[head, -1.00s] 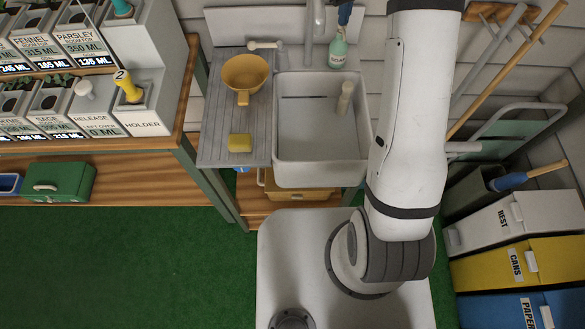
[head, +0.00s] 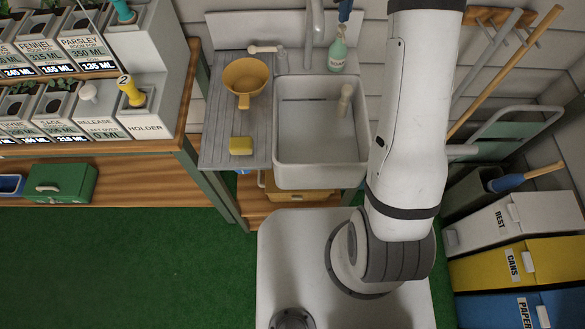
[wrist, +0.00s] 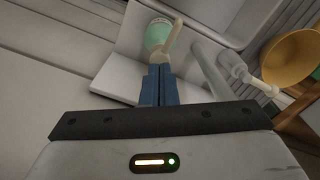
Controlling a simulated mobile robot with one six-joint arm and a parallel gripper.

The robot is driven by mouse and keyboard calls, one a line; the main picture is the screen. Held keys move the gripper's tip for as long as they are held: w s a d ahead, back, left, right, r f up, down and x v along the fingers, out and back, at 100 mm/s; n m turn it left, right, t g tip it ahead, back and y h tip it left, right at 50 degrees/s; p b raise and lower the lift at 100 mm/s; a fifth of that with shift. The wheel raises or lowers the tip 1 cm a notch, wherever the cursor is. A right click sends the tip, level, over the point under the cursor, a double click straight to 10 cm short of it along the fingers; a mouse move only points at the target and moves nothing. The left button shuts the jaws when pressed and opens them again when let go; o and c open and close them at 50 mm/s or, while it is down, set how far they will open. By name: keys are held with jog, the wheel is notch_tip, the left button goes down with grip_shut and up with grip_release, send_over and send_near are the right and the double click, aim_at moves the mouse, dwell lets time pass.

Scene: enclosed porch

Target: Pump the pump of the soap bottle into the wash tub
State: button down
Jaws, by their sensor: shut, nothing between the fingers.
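The soap bottle (head: 337,56) is green with a pale label and stands upright behind the wash tub, near its back right corner. It also shows in the wrist view (wrist: 157,34), with its beige pump head (wrist: 171,38) on the near side. My gripper's blue fingers (head: 344,17) are just above the bottle. In the wrist view my gripper (wrist: 160,68) is shut and empty, its tips close to the pump head; I cannot tell whether they touch.
A grey tap (head: 316,20) rises left of the bottle, and a white spouted fitting (head: 267,49) stands farther left. A wall stands close behind; bins fill the right side.

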dwell(0.5)
notch_tip(320, 180, up, 6)
jog(key=p, duration=0.4)
dwell(0.6)
